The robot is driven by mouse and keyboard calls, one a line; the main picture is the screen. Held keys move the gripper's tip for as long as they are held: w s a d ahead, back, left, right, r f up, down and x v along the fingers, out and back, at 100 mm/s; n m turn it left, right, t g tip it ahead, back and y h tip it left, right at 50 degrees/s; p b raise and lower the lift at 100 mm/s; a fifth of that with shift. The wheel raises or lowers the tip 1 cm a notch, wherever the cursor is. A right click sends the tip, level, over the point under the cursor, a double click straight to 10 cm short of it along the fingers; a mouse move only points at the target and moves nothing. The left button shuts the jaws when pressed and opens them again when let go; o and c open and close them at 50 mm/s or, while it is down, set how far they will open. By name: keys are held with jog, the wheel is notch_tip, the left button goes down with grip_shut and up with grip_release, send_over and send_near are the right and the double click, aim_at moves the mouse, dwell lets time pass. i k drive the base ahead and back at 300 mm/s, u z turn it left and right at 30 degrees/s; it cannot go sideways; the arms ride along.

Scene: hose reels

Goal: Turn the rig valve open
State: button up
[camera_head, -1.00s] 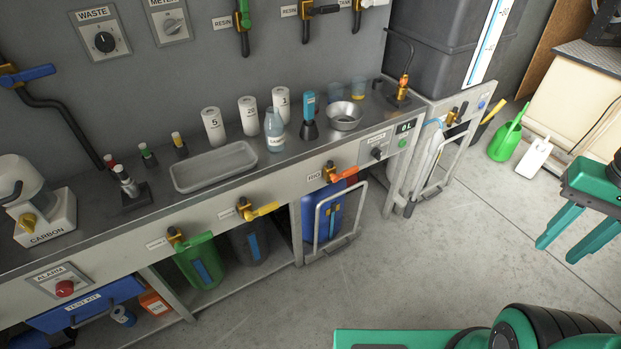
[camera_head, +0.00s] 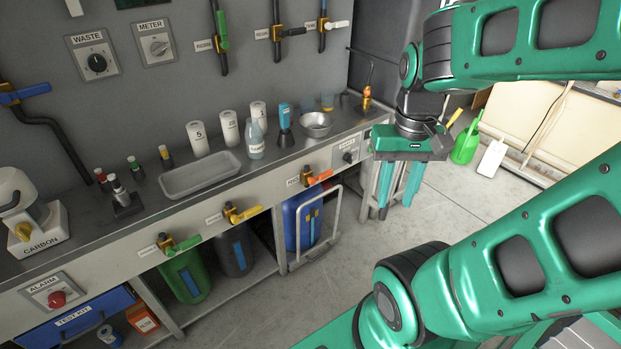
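The rig valve (camera_head: 318,178) is on the front panel of the bench, with a brass body and an orange lever pointing right. A small label is at its left; its text is hard to read now, but it read RIG in the earlier view. My gripper (camera_head: 396,207) is to the right of the valve and apart from it, in front of the bench's right end. Its two green fingers point down, spread apart, with nothing between them. Below the valve is a blue container (camera_head: 302,220) behind a pale metal frame.
A yellow-lever valve (camera_head: 242,214) and a green-lever valve (camera_head: 180,245) sit further left on the same panel. The bench top holds a tray (camera_head: 200,174), bottles and a metal bowl (camera_head: 316,124). A green can (camera_head: 466,145) stands on the floor behind.

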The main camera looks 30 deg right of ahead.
aim_at(327, 173)
jog(key=u, duration=0.1)
jog(key=i, duration=1)
jog(key=z, duration=0.05)
